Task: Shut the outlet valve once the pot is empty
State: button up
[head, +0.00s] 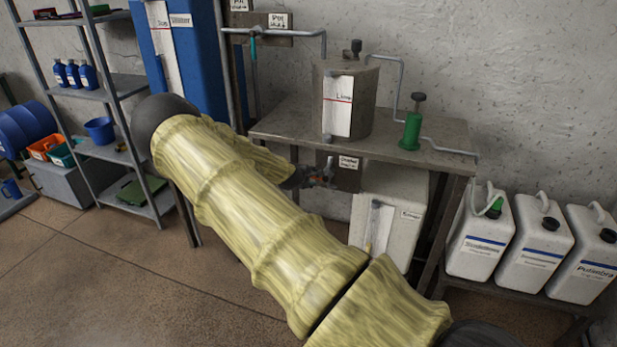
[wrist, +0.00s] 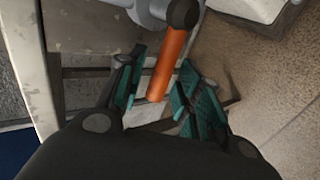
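The grey lidded pot (head: 361,95) stands on the bench, with a white panel and red line on its front. Its contents cannot be seen. Below the bench top, beside a dark sign that seems to read "Outlet" (head: 349,163), is the outlet valve, small and partly hidden by my gripper (head: 312,177). In the wrist view, the valve's orange handle (wrist: 169,62) has a dark end and lies between the teal-padded fingers of my gripper (wrist: 161,68). The fingers are apart, with a gap on the left; the right finger is close to the handle, contact unclear.
The metal bench (head: 286,127) carries pipes and a green valve (head: 411,131). A white tank (head: 405,205) stands underneath. White canisters (head: 534,243) are on a low stand at right. A blue tank (head: 205,60) and shelving (head: 105,95) stand at left. Floor in front is clear.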

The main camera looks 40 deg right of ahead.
jog(key=shift+w+a+r, duration=0.1)
jog(key=shift+a, duration=0.05)
jog(key=shift+a+r, duration=0.25)
jog(key=shift+a, duration=0.15)
jog(key=v, duration=1.1)
jog(key=shift+s, duration=0.25)
jog(key=p+v, duration=0.3)
jog(key=v, duration=0.5)
jog(key=shift+a+r, duration=0.2)
jog(key=shift+a, duration=0.15)
jog(key=shift+s, duration=0.1)
